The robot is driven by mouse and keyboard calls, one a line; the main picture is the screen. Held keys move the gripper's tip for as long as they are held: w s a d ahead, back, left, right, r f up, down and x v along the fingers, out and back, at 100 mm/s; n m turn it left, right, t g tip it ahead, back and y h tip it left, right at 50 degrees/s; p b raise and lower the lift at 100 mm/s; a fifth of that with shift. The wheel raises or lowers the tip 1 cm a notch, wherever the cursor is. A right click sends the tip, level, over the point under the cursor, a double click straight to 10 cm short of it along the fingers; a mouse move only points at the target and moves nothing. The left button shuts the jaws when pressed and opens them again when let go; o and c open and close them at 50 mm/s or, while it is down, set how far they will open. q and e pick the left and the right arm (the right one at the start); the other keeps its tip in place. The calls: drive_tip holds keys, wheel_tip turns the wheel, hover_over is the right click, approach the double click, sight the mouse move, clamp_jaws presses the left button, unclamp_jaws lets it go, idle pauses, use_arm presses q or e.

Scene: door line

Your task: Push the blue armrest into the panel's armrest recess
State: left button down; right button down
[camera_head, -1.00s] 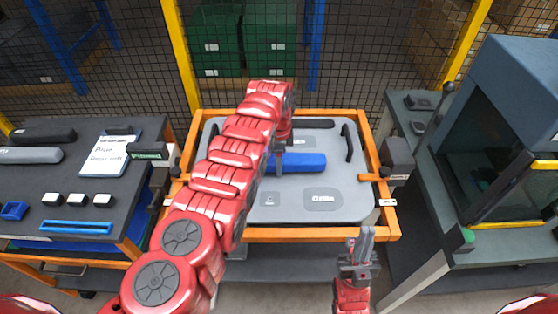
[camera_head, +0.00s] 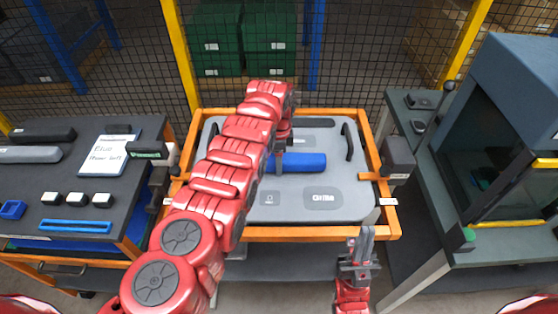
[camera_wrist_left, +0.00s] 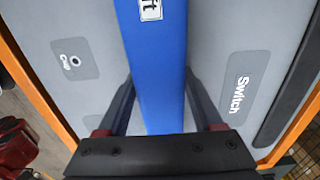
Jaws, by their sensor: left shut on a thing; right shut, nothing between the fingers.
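The blue armrest (camera_head: 303,162) lies across the middle of the grey door panel (camera_head: 345,191), inside an orange frame. It also shows in the left wrist view (camera_wrist_left: 162,62), with a white label on it. My left gripper (camera_head: 278,164) is shut on the armrest near its left end, its fingers (camera_wrist_left: 160,92) on either side of it. The armrest's left part and the recess beneath are hidden, so I cannot tell how deep it sits. My right gripper (camera_head: 366,238) is shut and empty, in front of the frame's near edge.
The orange frame (camera_head: 290,234) surrounds the panel, with dark clamps at its sides (camera_head: 397,157). A left bench (camera_head: 25,181) holds dark and grey parts, a note (camera_head: 110,157) and white blocks. A glass-fronted blue-grey machine (camera_head: 505,130) stands at right. Wire mesh closes the back.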

use_arm(q)
drive_tip(key=shift+f, duration=0.2)
drive_tip(key=shift+f, duration=0.2)
